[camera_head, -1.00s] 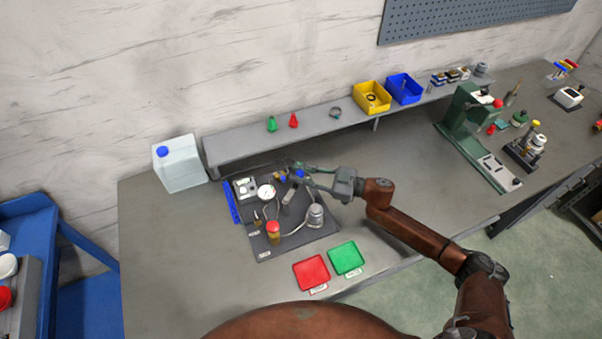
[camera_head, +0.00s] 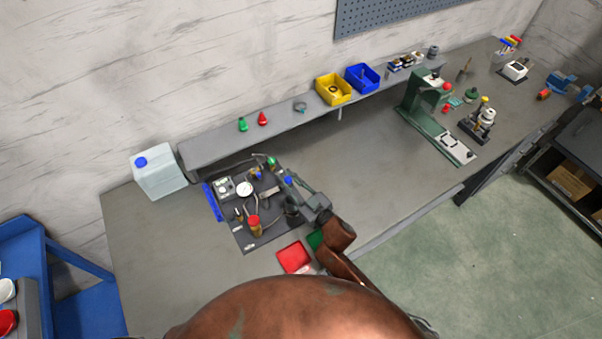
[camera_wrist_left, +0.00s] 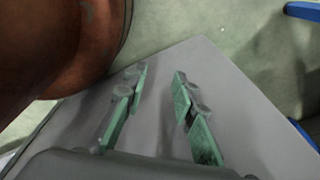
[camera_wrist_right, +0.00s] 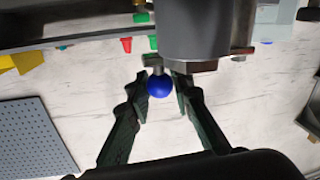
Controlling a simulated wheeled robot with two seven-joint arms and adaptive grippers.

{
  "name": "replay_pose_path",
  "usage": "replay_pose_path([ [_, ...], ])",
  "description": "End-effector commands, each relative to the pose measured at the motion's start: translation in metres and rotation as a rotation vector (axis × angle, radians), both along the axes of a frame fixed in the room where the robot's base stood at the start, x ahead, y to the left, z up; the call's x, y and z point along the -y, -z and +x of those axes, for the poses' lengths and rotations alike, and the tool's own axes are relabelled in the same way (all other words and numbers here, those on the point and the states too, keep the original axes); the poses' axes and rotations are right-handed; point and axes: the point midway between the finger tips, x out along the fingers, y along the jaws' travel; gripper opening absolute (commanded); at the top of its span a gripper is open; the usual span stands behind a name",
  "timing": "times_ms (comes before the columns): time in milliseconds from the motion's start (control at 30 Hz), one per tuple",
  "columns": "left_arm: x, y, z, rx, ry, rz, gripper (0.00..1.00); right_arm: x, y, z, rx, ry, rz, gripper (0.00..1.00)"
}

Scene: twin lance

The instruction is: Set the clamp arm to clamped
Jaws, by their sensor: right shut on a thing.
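The clamp arm's blue ball knob (camera_wrist_right: 160,86) is between the fingers of my right gripper (camera_wrist_right: 159,78) in the right wrist view. The gripper is shut on it, and a short metal stem shows beside the ball. In the head view my right gripper (camera_head: 280,176) is over the right side of the dark fixture board (camera_head: 262,238), with a blue knob (camera_head: 288,181) at its fingers. The clamp's body is largely hidden there by the gripper. My left gripper (camera_wrist_left: 158,80) is open and empty in the left wrist view, above a plain grey surface.
A gauge (camera_head: 244,188), a red-capped part (camera_head: 254,226) and hoses crowd the board. A red tray (camera_head: 294,257) and a partly hidden green tray (camera_head: 315,239) lie in front. A shelf (camera_head: 215,146) runs behind. The bench to the right is clear up to a green press (camera_head: 420,105).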

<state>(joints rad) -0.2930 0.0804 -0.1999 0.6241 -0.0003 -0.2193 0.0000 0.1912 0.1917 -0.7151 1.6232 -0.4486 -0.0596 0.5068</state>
Motion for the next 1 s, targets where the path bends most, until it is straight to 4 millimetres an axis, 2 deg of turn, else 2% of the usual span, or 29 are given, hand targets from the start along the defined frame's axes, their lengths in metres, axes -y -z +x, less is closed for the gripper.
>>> replay_pose_path([
  [367, -0.001, 0.005, -0.017, -0.022, -0.003, 0.001, 0.25, 0.001, 0.000, -0.014, -0.001, 0.151, 0.003, 0.00],
  [967, 0.000, 0.005, -0.008, -0.009, -0.002, 0.000, 0.25, 0.003, -0.001, -0.017, 0.004, 0.183, 0.000, 0.00],
  [1000, 0.000, 0.005, -0.008, -0.009, -0.002, 0.000, 0.25, 0.002, -0.001, -0.017, 0.004, 0.182, 0.000, 0.20],
])
